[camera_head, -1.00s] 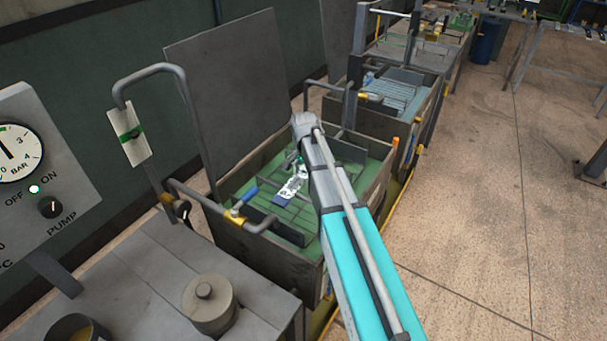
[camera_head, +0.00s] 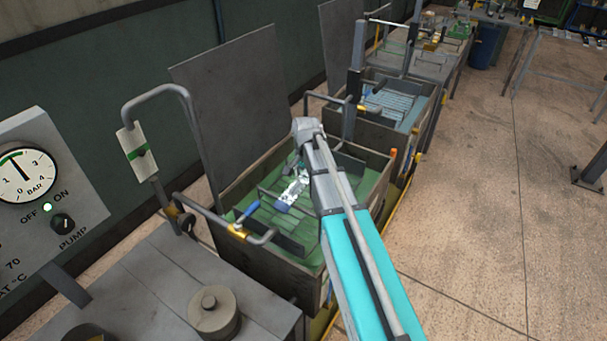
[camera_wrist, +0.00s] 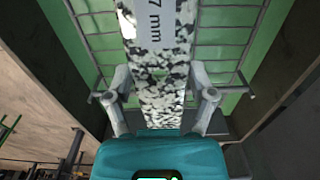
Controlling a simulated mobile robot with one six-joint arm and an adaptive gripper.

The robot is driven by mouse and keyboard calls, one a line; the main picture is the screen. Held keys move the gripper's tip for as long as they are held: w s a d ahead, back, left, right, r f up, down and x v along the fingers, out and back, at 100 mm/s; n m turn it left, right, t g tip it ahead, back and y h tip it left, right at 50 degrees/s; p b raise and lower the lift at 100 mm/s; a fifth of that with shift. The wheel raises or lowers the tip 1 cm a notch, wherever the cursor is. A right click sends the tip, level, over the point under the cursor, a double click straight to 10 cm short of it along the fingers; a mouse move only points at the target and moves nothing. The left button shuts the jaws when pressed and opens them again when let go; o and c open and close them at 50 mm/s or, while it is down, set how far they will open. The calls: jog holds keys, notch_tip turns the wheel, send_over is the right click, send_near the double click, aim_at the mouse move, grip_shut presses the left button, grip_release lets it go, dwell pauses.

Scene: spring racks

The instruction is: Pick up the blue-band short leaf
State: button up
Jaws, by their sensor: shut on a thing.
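The leaf (camera_wrist: 157,62) is a flat strip with a black-and-white speckled face and a pale label reading "7 mm" in the wrist view. My gripper (camera_wrist: 164,93) is shut on it, with one finger at each long edge. In the head view the leaf (camera_head: 296,187) shows beside my arm's end, over the green tank (camera_head: 232,213), with a bluish lower end. The leaf's far end is cut off in the wrist view.
A wire rack (camera_wrist: 222,50) lies below the leaf in the tank. A pipe with a blue-handled valve (camera_head: 247,212) crosses the tank's near left side. A raised grey lid (camera_head: 235,105) stands behind. A second tank (camera_head: 385,105) is beyond. Open floor lies right.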

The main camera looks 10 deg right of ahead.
jog(key=s+d+r+p, duration=0.1)
jog(key=s+r+p, duration=0.6)
jog(key=s, duration=0.5)
jog(key=shift+s+d+r, duration=0.15)
jog(key=shift+s+r, duration=0.05)
jog(key=shift+r, duration=0.4)
jog(key=shift+f, duration=0.1)
jog(key=shift+f, duration=0.25)
jog(key=shift+s, duration=0.1)
